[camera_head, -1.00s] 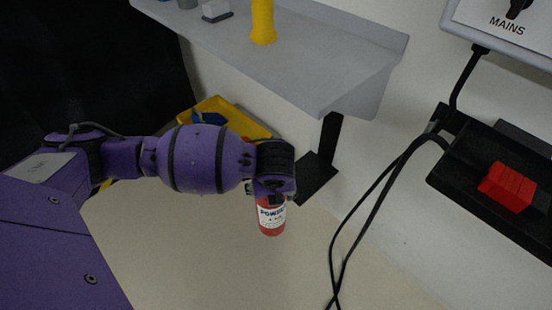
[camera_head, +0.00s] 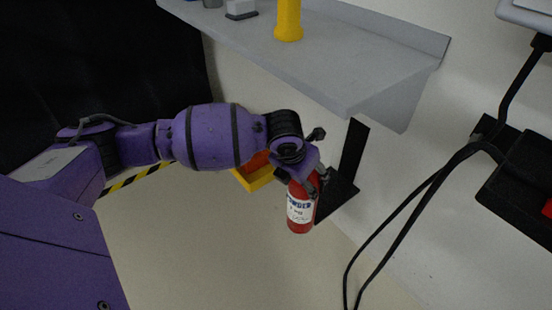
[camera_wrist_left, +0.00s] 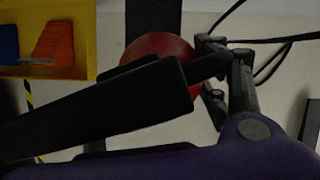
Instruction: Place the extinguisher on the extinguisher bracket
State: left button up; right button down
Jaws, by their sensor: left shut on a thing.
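The red extinguisher (camera_head: 301,207) with a white label hangs upright in my left gripper (camera_head: 314,178), which is shut on its upper part. In the left wrist view the red extinguisher (camera_wrist_left: 158,48) is partly hidden behind the dark gripper fingers (camera_wrist_left: 200,75). The black extinguisher bracket (camera_head: 339,192) is on the wall, with an upright back plate and a flat lower plate. The extinguisher is just left of and in front of it in the head view; I cannot tell whether they touch. My right gripper is not in view.
A grey shelf (camera_head: 330,62) juts out above the bracket, with a yellow object (camera_head: 288,20) on it. A yellow bin (camera_head: 254,177) is behind my left arm. Black cables (camera_head: 420,200) hang on the wall at right, by a black box (camera_head: 520,185).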

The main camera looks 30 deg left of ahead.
pick_arm(q)
jog(key=w+d+f+b, duration=0.1)
jog(key=w+b, duration=0.3)
jog(key=w, duration=0.9)
jog(key=shift+w+d+b, duration=0.3)
jog(key=shift+b, duration=0.05)
jog(key=o, duration=2.1)
jog(key=shift+s+f, duration=0.15)
